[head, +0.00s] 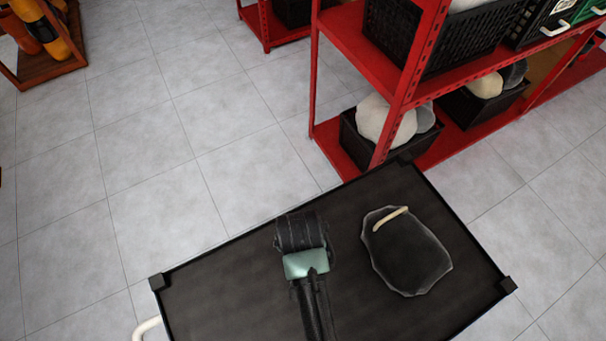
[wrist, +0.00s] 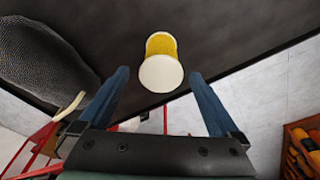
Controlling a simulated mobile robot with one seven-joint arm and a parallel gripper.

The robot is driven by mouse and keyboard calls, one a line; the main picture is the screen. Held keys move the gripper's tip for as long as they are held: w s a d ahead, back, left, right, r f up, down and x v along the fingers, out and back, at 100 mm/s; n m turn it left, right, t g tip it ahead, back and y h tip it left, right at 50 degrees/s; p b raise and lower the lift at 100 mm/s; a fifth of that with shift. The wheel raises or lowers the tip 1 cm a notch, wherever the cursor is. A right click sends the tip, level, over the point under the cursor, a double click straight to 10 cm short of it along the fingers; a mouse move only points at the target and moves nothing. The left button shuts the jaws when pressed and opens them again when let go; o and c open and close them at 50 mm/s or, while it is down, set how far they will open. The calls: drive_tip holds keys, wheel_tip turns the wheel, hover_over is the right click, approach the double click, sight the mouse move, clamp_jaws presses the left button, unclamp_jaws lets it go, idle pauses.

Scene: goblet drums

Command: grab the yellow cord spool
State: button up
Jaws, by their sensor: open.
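The yellow cord spool (wrist: 162,46) shows in the wrist view, at the upper middle, with a round white end facing the camera. It is against the dark top of the cart. My gripper (wrist: 159,75) is open, with its two blue fingers apart on the left and right of the spool. The spool appears between the fingertips in the picture; I cannot tell how deep it is between them, and no contact shows. In the head view my arm is over the cart top (head: 235,290), and the spool and my fingertips are hidden.
A dark mesh-like object (head: 408,258) with a cream handle lies on the cart, right of my arm. A red shelf (head: 345,35) with black bins stands behind the cart. A wooden rack (head: 45,65) with orange items is at the far left. Tiled floor between is clear.

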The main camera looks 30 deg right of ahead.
drive_tip(key=shift+w+d+f+p, duration=0.1)
drive_tip(key=shift+w+f+p, duration=0.1)
drive_tip(key=shift+f, duration=1)
drive_tip(key=shift+w+d+f+p, duration=0.15)
drive_tip(key=shift+w+f+p, duration=0.1)
drive_tip(key=shift+f, duration=1)
drive_tip(key=shift+w+d+f+p, duration=0.1)
drive_tip(key=shift+w+f+p, duration=0.1)
drive_tip(key=shift+f, duration=1)
drive_tip(key=c, duration=1.4)
